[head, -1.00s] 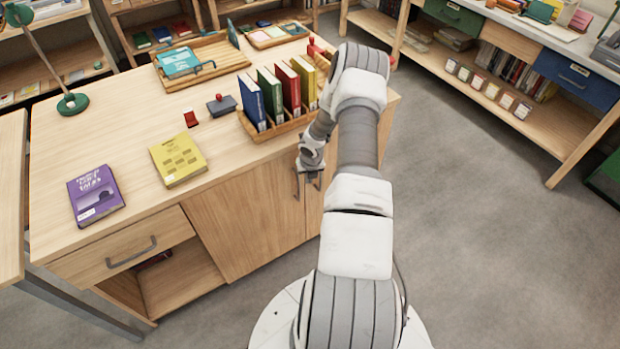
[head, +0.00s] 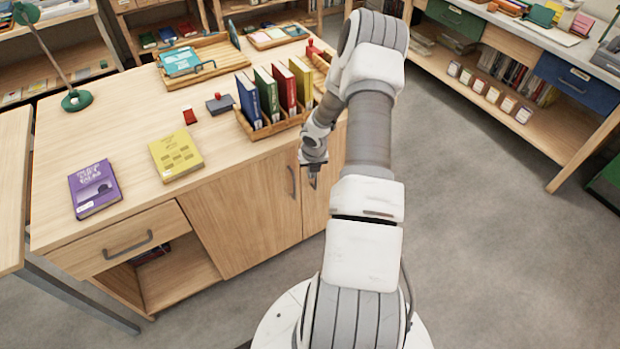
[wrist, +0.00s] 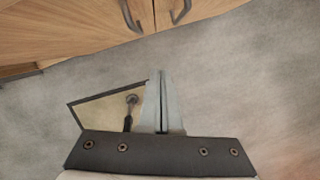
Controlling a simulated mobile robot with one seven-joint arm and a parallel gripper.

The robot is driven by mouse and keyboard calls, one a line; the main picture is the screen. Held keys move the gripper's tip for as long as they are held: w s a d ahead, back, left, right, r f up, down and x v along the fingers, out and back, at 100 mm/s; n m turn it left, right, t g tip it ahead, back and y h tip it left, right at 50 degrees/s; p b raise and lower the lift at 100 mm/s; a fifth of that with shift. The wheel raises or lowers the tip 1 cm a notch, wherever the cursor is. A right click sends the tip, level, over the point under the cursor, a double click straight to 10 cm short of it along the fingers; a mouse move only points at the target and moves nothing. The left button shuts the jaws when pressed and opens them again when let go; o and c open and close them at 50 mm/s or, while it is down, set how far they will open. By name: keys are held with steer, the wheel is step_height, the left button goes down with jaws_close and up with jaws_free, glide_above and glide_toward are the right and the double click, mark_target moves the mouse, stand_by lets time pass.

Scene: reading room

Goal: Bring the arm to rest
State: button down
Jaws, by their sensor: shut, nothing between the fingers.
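My gripper (head: 313,180) hangs in front of the desk's cabinet doors, below the level of the desk top, beside my folded arm. In the wrist view its two fingers (wrist: 162,80) are together with nothing between them. They point down toward the grey floor, and the door handles show at the top of that view. The gripper is apart from the desk (head: 245,215) as far as I can see.
On the desk a book rack (head: 262,131) holds upright books near my arm. A yellow book (head: 176,154), a purple book (head: 95,188) and a wooden tray (head: 222,72) lie further left. Open floor (head: 480,230) is to the right; shelving (head: 560,150) stands beyond.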

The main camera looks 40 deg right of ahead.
steer(key=shift+v, duration=1.25)
steer(key=shift+d+r, duration=0.1)
steer(key=shift+r, duration=0.05)
steer(key=s+a+r+m+h, duration=0.1)
steer(key=a+r+m, duration=0.35)
steer(key=r, duration=0.45)
steer(key=a+r+m+h, duration=0.1)
steer(key=a+r+m, duration=0.3)
steer(key=r, duration=0.6)
steer(key=s+a+r+m+h, duration=0.1)
steer(key=a+r+m, duration=0.3)
steer(key=r, duration=0.5)
steer(key=s+a+r+m+t+y, duration=0.1)
steer(key=s+a+r+m+y, duration=0.1)
steer(key=s+a+r+m, duration=0.4)
steer(key=s+a+r+m+t+y, duration=0.2)
steer(key=s+a+r+m, duration=0.5)
steer(key=s+a+m, duration=0.4)
steer(key=shift+s+m, duration=0.35)
steer(key=shift+s, duration=0.55)
steer(key=shift+r, duration=0.1)
